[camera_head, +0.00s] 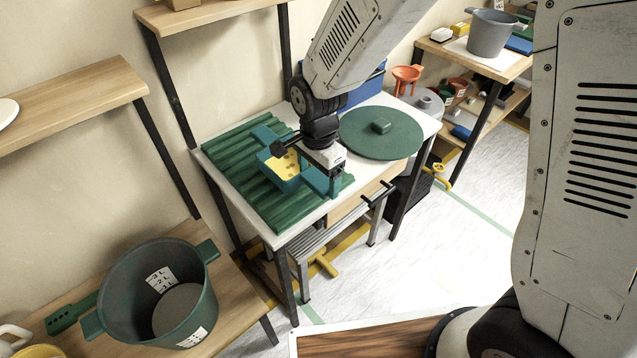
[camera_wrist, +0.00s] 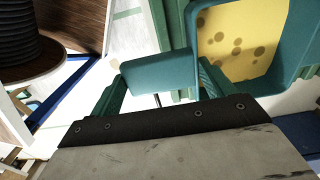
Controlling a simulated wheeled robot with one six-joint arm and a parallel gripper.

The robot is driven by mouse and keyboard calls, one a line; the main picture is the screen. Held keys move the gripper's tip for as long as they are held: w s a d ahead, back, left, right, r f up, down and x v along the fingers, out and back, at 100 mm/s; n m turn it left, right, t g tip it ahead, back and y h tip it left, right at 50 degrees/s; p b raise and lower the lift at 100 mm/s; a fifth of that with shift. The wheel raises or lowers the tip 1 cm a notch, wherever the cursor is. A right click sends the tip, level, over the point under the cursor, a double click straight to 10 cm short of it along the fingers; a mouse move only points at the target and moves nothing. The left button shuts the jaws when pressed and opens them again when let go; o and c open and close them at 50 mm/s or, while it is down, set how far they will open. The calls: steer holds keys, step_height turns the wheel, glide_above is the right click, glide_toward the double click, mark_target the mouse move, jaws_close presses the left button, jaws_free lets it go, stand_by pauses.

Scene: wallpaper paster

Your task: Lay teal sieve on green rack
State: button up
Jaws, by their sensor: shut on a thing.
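The teal sieve (camera_head: 283,183) is a rectangular tray with a yellow, holed bottom. My gripper (camera_head: 331,183) is shut on its near-right end. In the wrist view my gripper (camera_wrist: 160,85) has a teal tab of the sieve between its fingers, and the sieve's yellow bottom (camera_wrist: 240,40) shows at the upper right. The green rack (camera_head: 240,155) is a ridged board on the left of the white table. The sieve looks level above the rack's middle; I cannot tell whether it touches. My wrist hides part of the sieve.
A round green lid (camera_head: 372,140) lies on the white table (camera_head: 432,112) right of the rack. A blue bin (camera_head: 368,88) stands behind it. A large green pot (camera_head: 140,300) sits on the wooden bench at the lower left. The floor (camera_head: 430,245) in front is clear.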

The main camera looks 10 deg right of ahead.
steer(key=shift+w+f, duration=0.15)
steer(key=shift+f, duration=0.75)
steer(key=shift+w+f, duration=0.15)
steer(key=shift+f, duration=0.85)
steer(key=o, duration=1.1)
steer(key=shift+o, duration=0.2)
step_height(320, 180, up, 12)
steer(key=shift+d+r, duration=0.1)
steer(key=shift+r, duration=0.1)
steer(key=s+d+r+n+t, duration=0.1)
steer(key=s+d+r+n, duration=0.6)
steer(key=s+d+r, duration=0.75)
steer(key=s+d+f+n, duration=0.1)
steer(key=s+d+n, duration=0.3)
steer(key=s, duration=0.4)
steer(key=shift+d, duration=0.7)
